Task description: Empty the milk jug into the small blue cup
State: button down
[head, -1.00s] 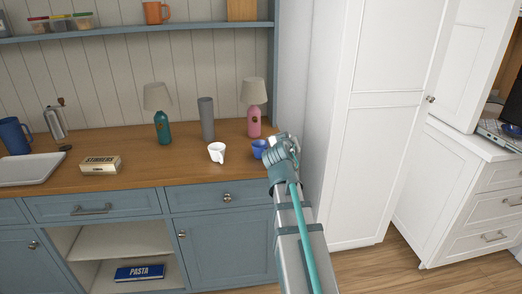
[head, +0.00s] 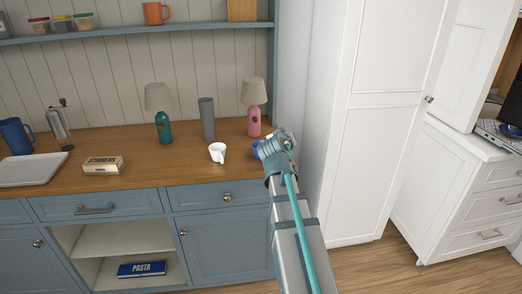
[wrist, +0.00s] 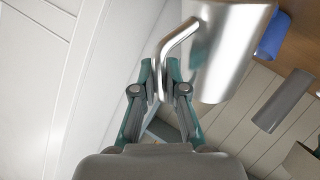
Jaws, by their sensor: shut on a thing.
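My gripper (wrist: 160,82) is shut on the thin handle of a silver metal milk jug (wrist: 232,52). In the wrist view the jug's body lies right of the fingers, at an angle to the standing grey cylinder, so it looks tilted. Its opening and contents cannot be seen. The small blue cup (head: 256,150) stands on the right end of the wooden counter, partly hidden behind my gripper (head: 276,147) in the head view. In the wrist view the blue cup (wrist: 273,35) shows just right of the jug; I cannot tell the gap between them.
A white cup (head: 217,152) stands left of the blue cup. Behind are a grey cylinder (head: 207,118), a pink lamp (head: 254,122) and a teal lamp (head: 162,128). A tall white cabinet (head: 370,120) rises close on the right. The counter's front middle is clear.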

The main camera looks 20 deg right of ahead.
jog(key=shift+w+r, duration=0.15)
jog(key=shift+r, duration=0.1)
jog(key=shift+f, duration=0.15)
jog(key=shift+w, duration=0.1)
jog(key=shift+w+a+b, duration=0.3)
jog(key=shift+w, duration=0.35)
jog(key=shift+w+r+p, duration=0.15)
jog(key=shift+r+p, duration=0.15)
jog(key=shift+p, duration=0.35)
jog(key=shift+w+a+r+n+g+p, duration=0.15)
jog(key=shift+w+r+n+g+p, duration=0.2)
jog(key=shift+p, duration=0.5)
jog(key=shift+s+f, duration=0.1)
jog(key=shift+f, duration=0.1)
